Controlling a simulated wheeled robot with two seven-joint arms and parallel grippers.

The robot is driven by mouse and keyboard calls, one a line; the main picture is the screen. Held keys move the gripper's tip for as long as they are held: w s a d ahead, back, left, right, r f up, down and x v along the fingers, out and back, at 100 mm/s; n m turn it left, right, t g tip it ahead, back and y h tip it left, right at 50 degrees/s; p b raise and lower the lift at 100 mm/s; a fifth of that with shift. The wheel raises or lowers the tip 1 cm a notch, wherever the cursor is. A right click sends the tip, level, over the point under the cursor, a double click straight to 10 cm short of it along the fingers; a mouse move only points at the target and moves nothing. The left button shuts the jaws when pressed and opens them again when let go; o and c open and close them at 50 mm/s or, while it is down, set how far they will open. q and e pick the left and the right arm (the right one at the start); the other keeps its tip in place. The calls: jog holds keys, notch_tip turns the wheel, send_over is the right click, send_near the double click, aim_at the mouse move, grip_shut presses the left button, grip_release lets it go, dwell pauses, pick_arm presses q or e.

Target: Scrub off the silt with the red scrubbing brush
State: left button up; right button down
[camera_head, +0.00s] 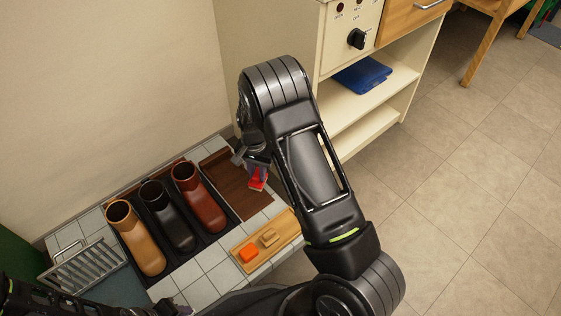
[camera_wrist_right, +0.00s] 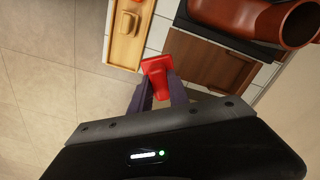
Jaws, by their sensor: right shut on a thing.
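My right gripper (camera_head: 257,172) is shut on the red scrubbing brush (camera_head: 257,185). It holds the brush over the right side of a dark brown panel (camera_head: 228,176) set in the white tiled top. In the right wrist view the red brush (camera_wrist_right: 158,76) stands between the two fingers of my right gripper (camera_wrist_right: 160,92), with the brown panel (camera_wrist_right: 210,65) beyond it. I cannot tell whether the brush touches the panel. No separate silt can be made out.
Tan (camera_head: 138,240), black (camera_head: 170,218) and red-brown (camera_head: 201,200) boots lie in a dark rack left of the panel. A wooden tray (camera_head: 284,237) in front holds an orange block (camera_head: 248,254) and a wooden piece (camera_head: 269,237). A metal grate (camera_head: 85,268) is at left; a cream cabinet (camera_head: 318,80) stands behind.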

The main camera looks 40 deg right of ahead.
jog(key=w+a+r+n, duration=0.2)
jog(key=a+r+n, duration=0.1)
jog(key=r, duration=0.5)
jog(key=w+a+r+n, duration=0.3)
jog(key=a+r+n, duration=0.1)
jog(key=r, duration=0.4)
jog(key=w+a+r+n, duration=0.2)
jog(key=a+r+n, duration=0.1)
jog(key=r, duration=0.6)
jog(key=shift+w+a+n, duration=0.3)
jog(key=shift+a+n, duration=0.1)
jog(key=shift+a, duration=0.1)
jog(key=shift+r, duration=0.1)
